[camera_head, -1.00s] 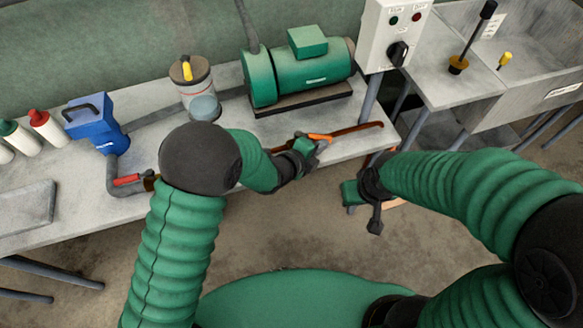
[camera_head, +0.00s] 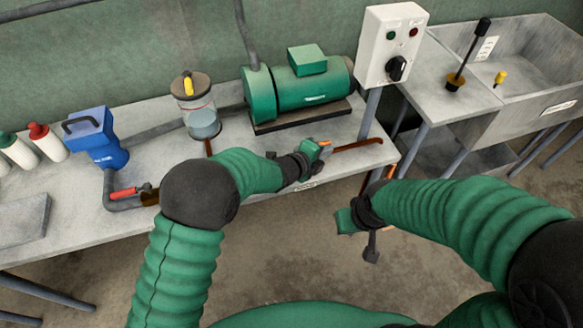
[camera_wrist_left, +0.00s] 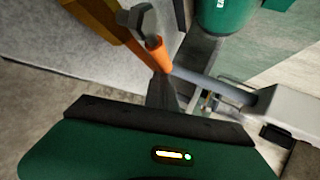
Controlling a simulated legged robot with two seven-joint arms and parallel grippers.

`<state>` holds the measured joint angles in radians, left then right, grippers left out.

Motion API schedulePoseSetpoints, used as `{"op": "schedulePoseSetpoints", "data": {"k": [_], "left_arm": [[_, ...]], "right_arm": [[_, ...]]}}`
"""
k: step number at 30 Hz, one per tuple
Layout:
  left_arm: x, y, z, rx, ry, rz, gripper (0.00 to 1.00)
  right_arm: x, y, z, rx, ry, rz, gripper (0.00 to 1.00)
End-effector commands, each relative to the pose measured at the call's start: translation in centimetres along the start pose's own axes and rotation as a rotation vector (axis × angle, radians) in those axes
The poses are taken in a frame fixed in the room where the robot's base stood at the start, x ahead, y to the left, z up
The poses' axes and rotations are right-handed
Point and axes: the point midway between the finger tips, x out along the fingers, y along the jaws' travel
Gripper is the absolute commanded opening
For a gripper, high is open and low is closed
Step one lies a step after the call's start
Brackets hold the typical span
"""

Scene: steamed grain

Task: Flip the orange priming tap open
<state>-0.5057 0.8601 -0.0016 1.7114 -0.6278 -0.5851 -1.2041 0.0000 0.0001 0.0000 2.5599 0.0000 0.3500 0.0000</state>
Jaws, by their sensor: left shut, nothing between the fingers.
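The orange tap lever (camera_head: 325,143) shows as a short strip by the copper pipe (camera_head: 358,145) at the bench's front right. My left gripper (camera_head: 318,151) is shut and empty, right beside the lever; it covers part of it, and I cannot tell whether they touch. In the left wrist view the orange lever (camera_wrist_left: 159,54) appears as a rounded bar just beyond the dark fingers. The tap's body is mostly hidden. My right gripper (camera_head: 371,248) hangs in front of the bench edge, away from the tap; its jaw opening is unclear.
A green motor (camera_head: 312,92) stands behind the tap, with a white switch box (camera_head: 391,45) to its right. A clear strainer pot (camera_head: 203,121), a blue pump (camera_head: 98,140) with a red-handled valve (camera_head: 123,193), and bottles (camera_head: 47,143) stand left. A sink (camera_head: 535,70) is at far right.

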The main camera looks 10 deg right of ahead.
Motion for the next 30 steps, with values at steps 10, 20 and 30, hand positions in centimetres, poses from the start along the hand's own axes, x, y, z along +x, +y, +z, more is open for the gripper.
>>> {"op": "schedulePoseSetpoints", "data": {"k": [10,20,30], "left_arm": [[-0.1,0.0,0.4,-0.001,-0.006,-0.001,0.0],[-4.8,-0.2,0.3,-0.001,-0.006,0.0,0.0],[-13.2,-0.1,0.2,-0.001,-0.006,0.001,0.0]], "right_arm": [[0.0,0.0,0.0,0.0,0.0,0.0,0.0],[-0.4,0.0,-0.1,0.0,0.0,0.0,0.0],[-1.1,0.0,-0.2,0.0,0.0,0.0,0.0]]}}
